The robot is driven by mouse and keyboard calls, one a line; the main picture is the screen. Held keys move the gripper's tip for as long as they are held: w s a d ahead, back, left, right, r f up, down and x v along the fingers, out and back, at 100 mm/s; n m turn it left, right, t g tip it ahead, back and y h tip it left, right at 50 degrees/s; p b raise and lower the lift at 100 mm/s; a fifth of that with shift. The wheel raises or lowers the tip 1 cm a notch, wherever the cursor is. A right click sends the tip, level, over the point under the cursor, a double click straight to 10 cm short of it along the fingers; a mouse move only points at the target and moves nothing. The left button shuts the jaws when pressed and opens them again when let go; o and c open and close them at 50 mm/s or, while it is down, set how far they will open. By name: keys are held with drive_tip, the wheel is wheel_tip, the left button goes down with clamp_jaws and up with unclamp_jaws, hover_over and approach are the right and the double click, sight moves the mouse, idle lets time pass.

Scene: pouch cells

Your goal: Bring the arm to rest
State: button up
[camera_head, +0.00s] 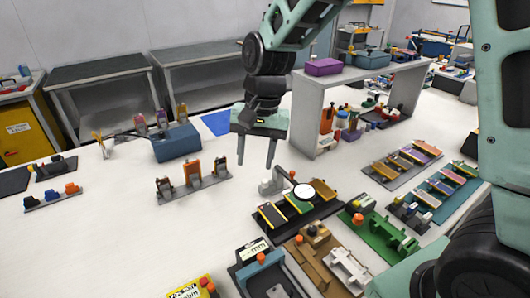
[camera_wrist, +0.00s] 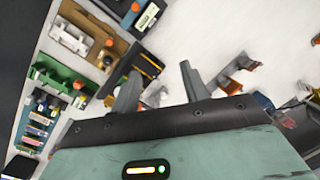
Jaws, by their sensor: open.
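My gripper (camera_head: 256,152) hangs above the white table (camera_head: 110,240) with its two fingers pointing down. The fingers are apart and nothing is between them. It is behind and left of a dark fixture with yellow strips and a round white disc (camera_head: 304,191). In the wrist view my gripper (camera_wrist: 158,88) also shows its fingers spread and empty. My arm comes down from the top of the head view, bent at a dark joint.
A white shelf (camera_head: 308,112) with a purple box (camera_head: 323,67) stands close on the right. A blue box (camera_head: 177,142) and orange clamps (camera_head: 192,172) are at left. Green (camera_head: 381,232) and tan fixtures (camera_head: 318,255) crowd the front right. The front left table is mostly clear.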

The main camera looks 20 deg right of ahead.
drive_tip(key=shift+s+a+r, duration=0.1)
drive_tip(key=shift+s, duration=0.3)
